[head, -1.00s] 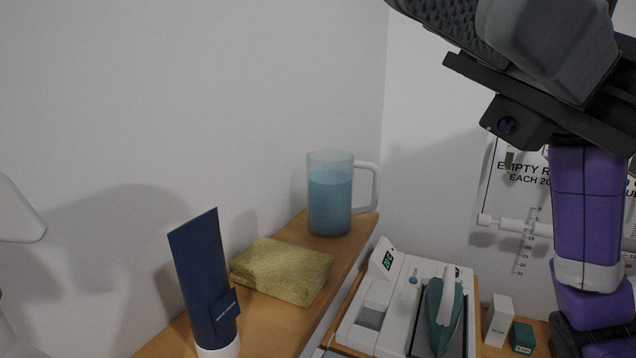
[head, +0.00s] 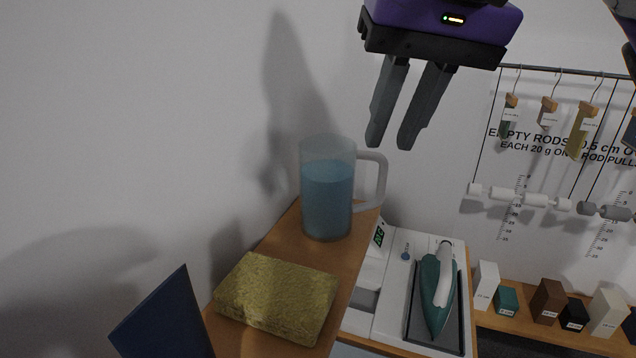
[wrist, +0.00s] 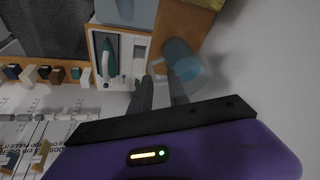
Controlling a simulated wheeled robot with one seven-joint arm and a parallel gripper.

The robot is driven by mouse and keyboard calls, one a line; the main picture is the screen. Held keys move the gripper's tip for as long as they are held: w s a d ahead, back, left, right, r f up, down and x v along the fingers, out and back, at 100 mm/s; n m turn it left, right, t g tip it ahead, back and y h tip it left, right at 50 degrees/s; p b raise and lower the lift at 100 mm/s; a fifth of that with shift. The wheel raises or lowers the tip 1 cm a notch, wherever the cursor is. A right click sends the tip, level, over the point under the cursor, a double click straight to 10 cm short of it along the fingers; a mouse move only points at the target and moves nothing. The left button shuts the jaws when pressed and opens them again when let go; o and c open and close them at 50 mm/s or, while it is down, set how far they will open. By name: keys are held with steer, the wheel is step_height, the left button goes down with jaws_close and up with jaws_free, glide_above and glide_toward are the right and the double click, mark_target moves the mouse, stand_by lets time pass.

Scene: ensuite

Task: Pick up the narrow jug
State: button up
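The narrow jug (head: 327,200) is a tall translucent cylinder with blue contents and a pale handle on its right side. It stands upright at the far end of the wooden shelf (head: 285,238), near the wall corner. In the wrist view the jug (wrist: 183,62) shows just beyond the fingertips, with its handle toward the left. My gripper (head: 390,147) is open and empty, pointing down, above and to the right of the jug in the head view. The fingers also show in the wrist view (wrist: 160,88). No contact with the jug is visible.
To the right, a scale (head: 395,300) carries a green iron-shaped object (head: 439,290). Several small labelled blocks (head: 548,300) line a lower ledge. Hanging rods (head: 520,196) are at the right wall.

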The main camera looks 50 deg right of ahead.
mark_target(383, 182)
steer(key=shift+n+g+h, duration=0.3)
steer(key=shift+n+h, duration=0.1)
steer(key=shift+n, duration=0.2)
steer(key=b+x, duration=0.2)
steer(key=x, duration=0.2)
steer(key=d+b+x, duration=0.1)
steer(key=b+x, duration=0.1)
steer(key=x, duration=0.2)
steer(key=b+x, duration=0.2)
steer(key=x, duration=0.2)
steer(key=shift+s+d+b, duration=0.2)
steer(key=shift+s+b, duration=0.05)
steer(key=shift+b, duration=0.05)
steer(key=shift+r, duration=0.15)
jaws_close()
stand_by(0.4)
